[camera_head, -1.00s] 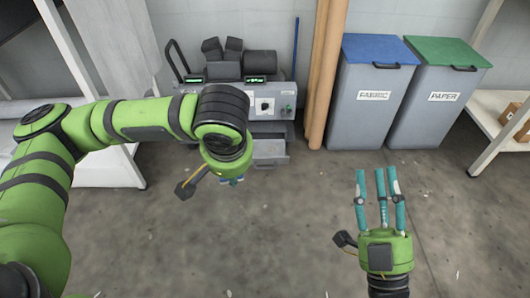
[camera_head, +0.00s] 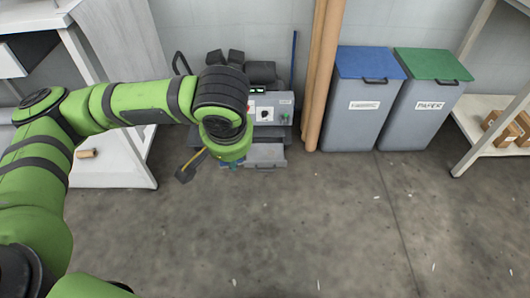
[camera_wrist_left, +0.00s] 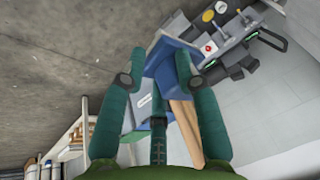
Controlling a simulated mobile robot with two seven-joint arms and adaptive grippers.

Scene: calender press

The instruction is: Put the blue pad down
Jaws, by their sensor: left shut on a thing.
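My left gripper (camera_head: 232,163) hangs over the floor in front of the grey press (camera_head: 268,115), its fingers pointing down and mostly hidden by the wrist. In the left wrist view its teal fingers (camera_wrist_left: 160,62) are closed around the blue pad (camera_wrist_left: 172,50), which extends past the fingertips. The pad is held in the air; in the head view it cannot be told apart from the finger parts. My right gripper is out of both current views.
A blue-lidded bin (camera_head: 359,110) and a green-lidded bin (camera_head: 426,110) stand at the back wall beside tall brown rolls (camera_head: 324,80). A white table (camera_head: 110,130) stands at left, a shelf with boxes (camera_head: 487,150) at right. The middle floor is clear.

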